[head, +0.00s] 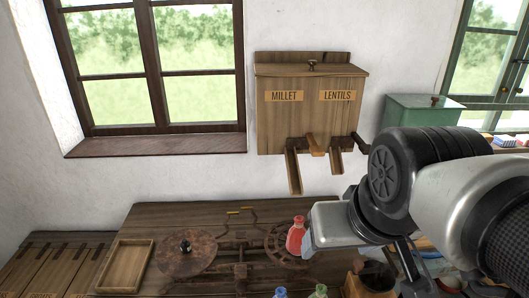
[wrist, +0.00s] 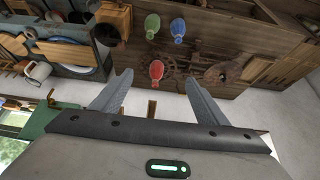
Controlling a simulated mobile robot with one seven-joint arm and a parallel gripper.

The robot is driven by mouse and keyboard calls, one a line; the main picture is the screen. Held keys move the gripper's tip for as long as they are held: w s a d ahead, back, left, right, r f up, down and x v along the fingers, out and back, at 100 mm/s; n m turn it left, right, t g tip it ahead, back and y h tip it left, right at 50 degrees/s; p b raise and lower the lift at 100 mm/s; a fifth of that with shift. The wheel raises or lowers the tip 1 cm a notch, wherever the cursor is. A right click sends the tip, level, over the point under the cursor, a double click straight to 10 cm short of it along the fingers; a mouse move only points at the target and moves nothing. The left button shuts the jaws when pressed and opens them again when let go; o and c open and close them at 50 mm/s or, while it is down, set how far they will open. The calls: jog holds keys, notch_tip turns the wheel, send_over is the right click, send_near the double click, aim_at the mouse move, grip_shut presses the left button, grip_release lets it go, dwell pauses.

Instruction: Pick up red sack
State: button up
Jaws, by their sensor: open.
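The red sack (head: 296,236) is a small red bag with a narrow neck. It stands on the dark wooden table (head: 150,215), by a round wheel-like fitting. In the wrist view the red sack (wrist: 156,70) appears between the two fingertips of my gripper (wrist: 157,79). The fingers are spread wide and nothing is held. In the head view my gripper's pale body is just right of the red sack and overlaps its right side in the picture. The gap between fingers and sack is hard to judge.
A blue sack (wrist: 178,30) and a green sack (wrist: 152,25) stand close by. A round rusty plate (head: 187,254) and a shallow wooden tray (head: 125,266) lie to the left. The millet and lentils dispenser (head: 311,105) hangs on the wall behind, its wooden spouts hanging low.

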jog(key=shift+o, duration=0.5)
jog(key=m+g+h+b, duration=0.2)
jog(key=m+h+b, duration=0.1)
jog(key=m+b, duration=0.6)
send_near(296, 229)
jog(key=x, duration=0.9)
jog(key=shift+b, duration=0.3)
jog(key=x, duration=0.5)
jog(key=shift+s, duration=0.2)
